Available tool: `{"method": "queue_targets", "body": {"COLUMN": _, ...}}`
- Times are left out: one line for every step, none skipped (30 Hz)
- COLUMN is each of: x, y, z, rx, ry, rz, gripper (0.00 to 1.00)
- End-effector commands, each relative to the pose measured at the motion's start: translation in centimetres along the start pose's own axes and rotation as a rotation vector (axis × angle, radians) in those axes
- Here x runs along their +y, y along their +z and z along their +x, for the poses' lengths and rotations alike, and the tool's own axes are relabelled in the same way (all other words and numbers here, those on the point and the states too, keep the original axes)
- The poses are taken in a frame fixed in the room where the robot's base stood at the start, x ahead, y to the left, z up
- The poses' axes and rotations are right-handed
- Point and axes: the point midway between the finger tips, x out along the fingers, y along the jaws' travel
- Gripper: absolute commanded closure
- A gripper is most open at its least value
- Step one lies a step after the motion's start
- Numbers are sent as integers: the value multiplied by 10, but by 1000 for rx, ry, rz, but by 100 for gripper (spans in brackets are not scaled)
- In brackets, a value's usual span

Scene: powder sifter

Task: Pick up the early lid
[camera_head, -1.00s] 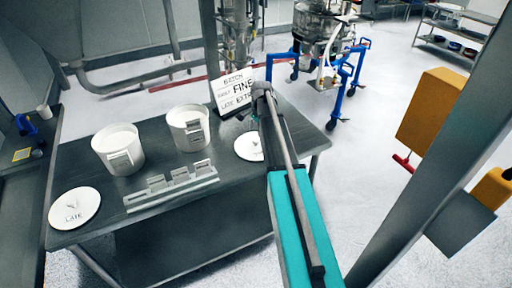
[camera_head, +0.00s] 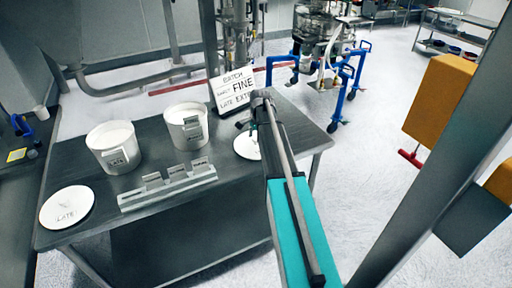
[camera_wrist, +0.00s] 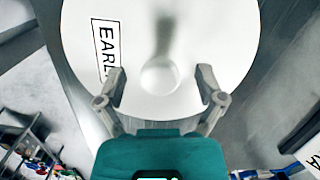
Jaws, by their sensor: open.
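The early lid is a round white disc with a label reading "EARL…" and a round knob at its middle. It fills much of the wrist view (camera_wrist: 215,35) and lies at the right end of the table in the head view (camera_head: 246,148), partly hidden behind my arm. My gripper (camera_wrist: 161,82) is open, its two fingers spread to either side of the knob in the wrist view. I cannot tell how far the fingertips are above the lid. In the head view my gripper (camera_head: 246,126) is small and partly hidden above the lid.
Two white tubs (camera_head: 114,148) (camera_head: 187,126) stand on the dark table (camera_head: 200,215). The late lid (camera_head: 67,208) lies at its left end. A rack (camera_head: 168,188) with small cards is at the front. A batch sign (camera_head: 233,90) stands behind the early lid.

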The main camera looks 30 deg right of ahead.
Motion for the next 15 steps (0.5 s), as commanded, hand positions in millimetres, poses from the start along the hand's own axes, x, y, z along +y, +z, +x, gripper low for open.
{"method": "queue_targets", "body": {"x": 0, "y": 0, "z": 0, "rx": 0, "ry": 0, "rz": 0, "gripper": 12}}
{"method": "queue_targets", "body": {"x": 0, "y": 0, "z": 0, "rx": 0, "ry": 0, "rz": 0, "gripper": 12}}
{"method": "queue_targets", "body": {"x": 0, "y": 0, "z": 0, "rx": 0, "ry": 0, "rz": 0, "gripper": 12}}
{"method": "queue_targets", "body": {"x": 0, "y": 0, "z": 0, "rx": 0, "ry": 0, "rz": 0, "gripper": 12}}
{"method": "queue_targets", "body": {"x": 0, "y": 0, "z": 0, "rx": 0, "ry": 0, "rz": 0, "gripper": 12}}
{"method": "queue_targets", "body": {"x": 0, "y": 0, "z": 0, "rx": 0, "ry": 0, "rz": 0, "gripper": 12}}
{"method": "queue_targets", "body": {"x": 0, "y": 0, "z": 0, "rx": 0, "ry": 0, "rz": 0, "gripper": 12}}
{"method": "queue_targets", "body": {"x": 0, "y": 0, "z": 0, "rx": 0, "ry": 0, "rz": 0, "gripper": 12}}
{"method": "queue_targets", "body": {"x": 0, "y": 0, "z": 0, "rx": 0, "ry": 0, "rz": 0, "gripper": 12}}
{"method": "queue_targets", "body": {"x": 0, "y": 0, "z": 0, "rx": 0, "ry": 0, "rz": 0, "gripper": 12}}
{"method": "queue_targets", "body": {"x": 0, "y": 0, "z": 0, "rx": 0, "ry": 0, "rz": 0, "gripper": 12}}
{"method": "queue_targets", "body": {"x": 0, "y": 0, "z": 0, "rx": 0, "ry": 0, "rz": 0, "gripper": 12}}
{"method": "queue_targets", "body": {"x": 0, "y": 0, "z": 0, "rx": 0, "ry": 0, "rz": 0, "gripper": 12}}
{"method": "queue_targets", "body": {"x": 0, "y": 0, "z": 0, "rx": 0, "ry": 0, "rz": 0, "gripper": 12}}
{"method": "queue_targets", "body": {"x": 0, "y": 0, "z": 0, "rx": 0, "ry": 0, "rz": 0, "gripper": 18}}
